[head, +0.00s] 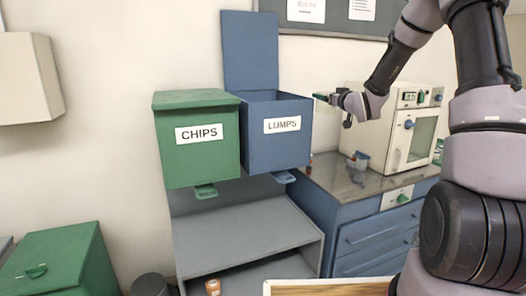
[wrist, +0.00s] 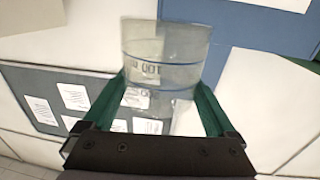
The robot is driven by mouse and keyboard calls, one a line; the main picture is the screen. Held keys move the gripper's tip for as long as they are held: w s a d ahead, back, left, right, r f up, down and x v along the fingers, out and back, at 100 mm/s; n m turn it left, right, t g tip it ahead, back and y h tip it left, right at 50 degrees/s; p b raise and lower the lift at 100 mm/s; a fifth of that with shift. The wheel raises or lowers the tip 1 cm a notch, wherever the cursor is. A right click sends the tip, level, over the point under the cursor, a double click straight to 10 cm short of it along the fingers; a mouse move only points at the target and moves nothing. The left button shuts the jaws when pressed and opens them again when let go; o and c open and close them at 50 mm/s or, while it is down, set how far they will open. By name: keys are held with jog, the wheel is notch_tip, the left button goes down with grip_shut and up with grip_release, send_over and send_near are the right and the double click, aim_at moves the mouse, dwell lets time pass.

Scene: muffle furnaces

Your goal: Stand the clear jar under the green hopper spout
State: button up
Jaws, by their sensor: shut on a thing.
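The clear jar (wrist: 165,55), with dark printed marks and blue lines, sits between the green fingers of my gripper (wrist: 160,105) in the wrist view. My gripper is shut on it. In the head view my gripper (head: 328,97) is raised at the right edge of the blue hopper, above the counter; I cannot make out the jar there. The green hopper (head: 190,160), labelled CHIPS, has its lid down. Its green spout (head: 205,191) sticks out below, above a grey shelf (head: 245,235). The shelf top under the spout looks bare.
The blue hopper (head: 275,152), labelled LUMPS, stands beside the green one with its lid up; its blue spout (head: 283,177) is below. A metal counter (head: 345,182) holds a white furnace (head: 400,130) and small containers. A small orange-topped bottle (head: 212,287) is low down. A green box (head: 60,265) stands left.

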jog(key=s+d+f+m+h, duration=0.1)
jog(key=s+f+h, duration=0.15)
jog(key=f, duration=0.65)
jog(key=s+d+f+m+h, duration=0.15)
jog(key=s+f, duration=0.25)
jog(key=f, duration=0.4)
jog(key=s+d+f+m+h, duration=0.1)
jog(key=s+d+f, duration=0.15)
jog(key=f, duration=0.65)
jog(key=s+r, duration=0.2)
jog(key=s, duration=0.4)
jog(key=shift+a+r+t, duration=0.3)
jog(key=shift+r, duration=0.05)
jog(key=shift+w, duration=0.1)
